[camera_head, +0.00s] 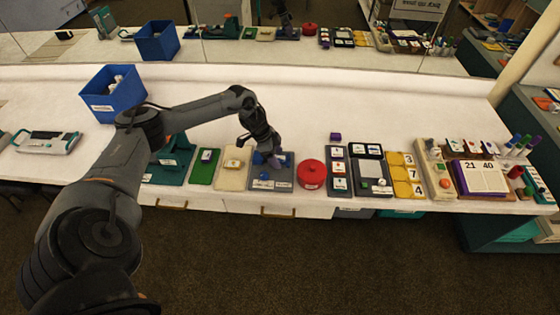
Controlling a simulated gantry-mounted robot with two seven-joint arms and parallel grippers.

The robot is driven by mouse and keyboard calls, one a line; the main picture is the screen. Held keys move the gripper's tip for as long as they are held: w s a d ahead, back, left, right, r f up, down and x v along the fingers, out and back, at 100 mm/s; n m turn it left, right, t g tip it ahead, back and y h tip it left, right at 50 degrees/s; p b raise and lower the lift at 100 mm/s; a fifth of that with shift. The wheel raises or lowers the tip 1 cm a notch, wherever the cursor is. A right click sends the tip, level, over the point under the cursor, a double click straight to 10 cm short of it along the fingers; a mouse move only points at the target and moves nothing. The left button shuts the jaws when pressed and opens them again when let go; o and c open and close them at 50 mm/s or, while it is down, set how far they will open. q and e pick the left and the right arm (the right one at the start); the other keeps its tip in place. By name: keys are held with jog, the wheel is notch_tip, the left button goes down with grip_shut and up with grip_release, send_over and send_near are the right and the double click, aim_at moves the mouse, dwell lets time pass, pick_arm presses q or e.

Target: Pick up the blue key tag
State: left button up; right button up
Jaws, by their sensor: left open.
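My left arm comes in from the left and reaches over the table. My left gripper (270,160) points down, open, above a grey board (285,184) with white labels. A small blue piece (259,158) shows on this board, just left of the fingers; it may be the blue key tag, but it is too small to be sure. A purplish piece shows by the fingertips, and I cannot tell whether they touch it. A blue and white piece (206,156) lies on a green board to the left. My right gripper is not in view.
A red round container (311,173) stands just right of the grey board. A blue bin (112,94) is at the back left. The table behind the row is mostly clear, before a mirror.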

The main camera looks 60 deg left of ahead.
pick_arm(q)
jog(key=shift+w+f, duration=0.1)
jog(key=shift+f, duration=0.1)
jog(key=c, duration=1.2)
jog(key=shift+r, duration=0.1)
